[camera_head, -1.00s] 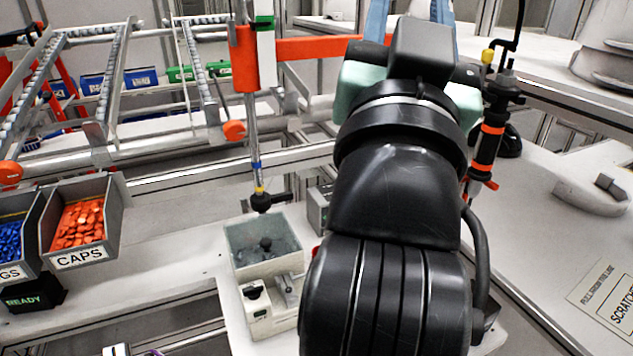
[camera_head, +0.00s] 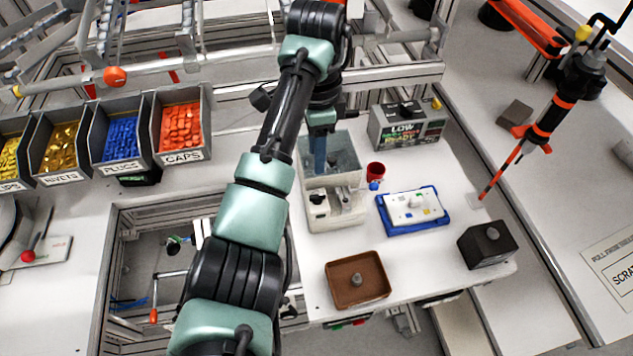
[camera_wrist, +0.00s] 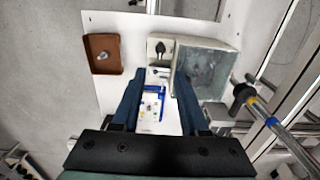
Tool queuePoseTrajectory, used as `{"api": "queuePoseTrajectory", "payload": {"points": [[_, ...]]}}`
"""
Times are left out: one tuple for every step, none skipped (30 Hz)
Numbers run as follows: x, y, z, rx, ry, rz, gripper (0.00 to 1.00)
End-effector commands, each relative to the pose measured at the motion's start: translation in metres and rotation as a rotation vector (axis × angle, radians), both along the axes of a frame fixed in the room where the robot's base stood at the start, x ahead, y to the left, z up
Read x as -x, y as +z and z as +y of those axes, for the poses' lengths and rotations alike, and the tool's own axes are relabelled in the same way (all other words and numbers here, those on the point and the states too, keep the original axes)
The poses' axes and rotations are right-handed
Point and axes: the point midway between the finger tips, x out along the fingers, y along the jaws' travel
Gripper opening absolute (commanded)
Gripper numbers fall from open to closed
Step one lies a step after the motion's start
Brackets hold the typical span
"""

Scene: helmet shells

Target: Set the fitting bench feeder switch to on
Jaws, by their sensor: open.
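The fitting bench feeder (camera_head: 347,213) is a pale box with a clear grey hopper (camera_head: 343,160) behind. A dark knob, apparently its switch (camera_head: 318,198), sits on top at the front left; its setting is too small to read. In the wrist view the feeder's dark knob (camera_wrist: 161,47) shows beyond my fingertips, beside the hopper (camera_wrist: 208,68). My gripper (camera_wrist: 158,76) is open, with nothing between its blue fingers. In the head view my gripper (camera_head: 319,152) points down over or in front of the hopper; I cannot tell its exact height.
A brown tray (camera_head: 341,296), a blue-rimmed board (camera_head: 405,226), a red cup (camera_head: 375,170), a black block (camera_head: 486,258) and a grey control box (camera_head: 398,127) stand around the feeder. Parts bins (camera_head: 178,155) are at left. A post (camera_wrist: 272,122) stands close by the hopper.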

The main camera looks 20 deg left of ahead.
Motion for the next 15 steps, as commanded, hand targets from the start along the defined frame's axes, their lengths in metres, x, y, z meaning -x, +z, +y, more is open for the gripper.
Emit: {"api": "queuePoseTrajectory", "payload": {"points": [[0.0,-0.011,-0.001,0.003,0.0,0.001,0.44],[0.0,-0.016,-0.001,0.003,0.0,0.001,0.44],[0.0,-0.024,-0.002,0.002,0.001,0.002,0.44],[0.001,-0.026,-0.001,0.002,0.001,0.002,0.44],[0.001,-0.03,-0.001,0.002,0.002,0.002,0.44],[0.001,-0.038,-0.001,0.002,0.002,0.003,0.44],[0.001,-0.044,-0.001,0.002,0.002,0.003,0.44],[0.001,-0.051,-0.001,0.002,0.002,0.003,0.44],[0.001,-0.06,-0.001,0.002,0.002,0.003,0.44],[0.001,-0.066,-0.001,0.002,0.002,0.002,0.44],[0.001,-0.072,-0.001,0.001,0.002,0.002,0.44],[0.001,-0.08,-0.001,0.001,0.003,0.002,0.44],[0.0,-0.086,-0.001,0.001,0.003,0.0,0.44],[0.0,-0.091,-0.001,0.001,0.003,0.001,0.44],[0.001,-0.098,-0.001,0.001,0.002,0.001,0.44]]}}
